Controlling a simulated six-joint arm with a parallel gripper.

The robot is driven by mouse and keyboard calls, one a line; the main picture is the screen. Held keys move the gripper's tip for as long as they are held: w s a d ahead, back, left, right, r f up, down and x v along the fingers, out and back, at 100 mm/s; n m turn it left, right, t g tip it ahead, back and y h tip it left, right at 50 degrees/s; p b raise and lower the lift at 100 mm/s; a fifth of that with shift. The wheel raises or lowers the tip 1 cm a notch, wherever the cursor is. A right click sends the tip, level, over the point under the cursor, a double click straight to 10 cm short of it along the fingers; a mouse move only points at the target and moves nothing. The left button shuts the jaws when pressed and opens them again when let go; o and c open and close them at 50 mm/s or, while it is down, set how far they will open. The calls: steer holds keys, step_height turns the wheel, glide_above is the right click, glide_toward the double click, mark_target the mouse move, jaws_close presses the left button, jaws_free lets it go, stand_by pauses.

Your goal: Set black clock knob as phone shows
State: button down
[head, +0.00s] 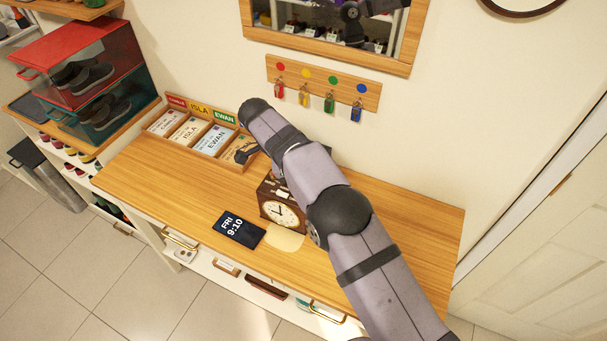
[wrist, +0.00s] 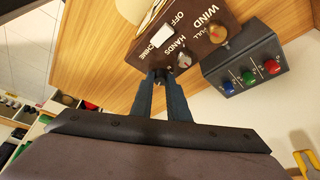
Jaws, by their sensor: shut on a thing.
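The dark brown clock (head: 269,192) stands on the wooden counter with its pale round dial (head: 283,212) facing the front; the hands are too small to read surely. The phone (head: 238,229) lies left of it and shows FRI 9:10. In the wrist view the clock's panel (wrist: 200,46) carries a white switch (wrist: 160,38), a grey knob (wrist: 184,60) by HANDS and a brass knob (wrist: 219,34) by WIND. My gripper (wrist: 163,76) is shut on the small black knob (wrist: 162,73) at the panel's edge, mostly hidden between the fingertips.
A dark box (wrist: 248,72) with green, red and blue knobs sits close beside the clock. A card tray (head: 203,133) stands at the back left. Keys hang on a wall rack (head: 323,85). The counter's left front (head: 165,190) is clear.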

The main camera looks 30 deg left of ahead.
steer(key=shift+m+p, duration=0.6)
steer(key=c, duration=1.7)
jaws_free()
steer(key=shift+a+r, duration=0.1)
steer(key=shift+r, duration=0.35)
steer(key=shift+r+p, duration=1.95)
steer(key=shift+r, duration=2.6)
